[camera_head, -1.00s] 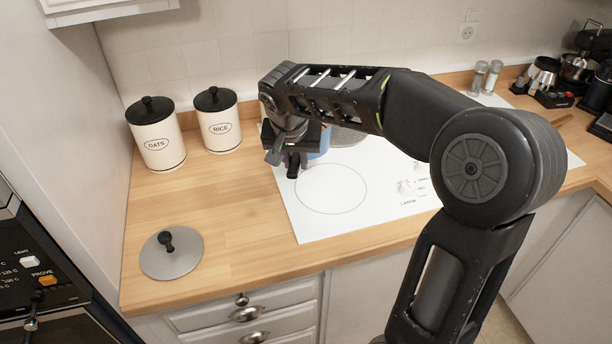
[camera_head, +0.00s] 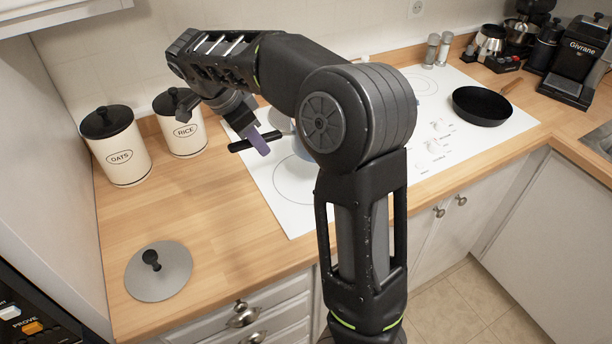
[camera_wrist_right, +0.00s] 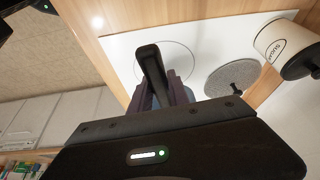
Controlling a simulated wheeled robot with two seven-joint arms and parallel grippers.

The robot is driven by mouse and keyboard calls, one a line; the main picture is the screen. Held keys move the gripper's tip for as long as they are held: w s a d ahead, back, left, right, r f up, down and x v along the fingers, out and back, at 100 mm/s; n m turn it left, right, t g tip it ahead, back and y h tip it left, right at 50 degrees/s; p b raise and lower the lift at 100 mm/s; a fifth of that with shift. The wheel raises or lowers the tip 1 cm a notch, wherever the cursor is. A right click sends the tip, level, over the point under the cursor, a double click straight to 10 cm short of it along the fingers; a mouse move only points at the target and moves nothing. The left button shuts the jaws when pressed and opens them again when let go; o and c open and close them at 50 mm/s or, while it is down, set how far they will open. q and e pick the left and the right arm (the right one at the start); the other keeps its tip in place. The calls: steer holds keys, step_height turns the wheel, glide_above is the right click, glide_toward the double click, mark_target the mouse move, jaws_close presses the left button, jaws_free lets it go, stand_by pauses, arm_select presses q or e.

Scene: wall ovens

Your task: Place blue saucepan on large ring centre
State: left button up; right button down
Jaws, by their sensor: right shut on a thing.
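The blue saucepan (camera_head: 302,151) is mostly hidden behind my right arm; a sliver of blue shows over the white hob (camera_head: 278,199). Its dark handle (camera_head: 240,146) sticks out to the left. My right gripper (camera_head: 259,142) is shut on the handle, which also shows between the fingers in the right wrist view (camera_wrist_right: 151,68). The large ring (camera_head: 283,194) is a thin circle at the front left of the hob, partly covered by my arm. I cannot tell whether the saucepan touches the hob. My left gripper is not in view.
A grey disc (camera_wrist_right: 232,78) lies on the hob. A grey lid (camera_head: 158,272) lies on the front left worktop. A black frying pan (camera_head: 481,105) sits at the hob's right.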

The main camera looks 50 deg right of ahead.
step_height(320, 180, down, 6)
steer(key=b, duration=0.3)
steer(key=shift+f, duration=0.1)
steer(key=shift+f, duration=1.85)
steer(key=c, duration=1.3)
jaws_free()
steer(key=shift+o, duration=0.2)
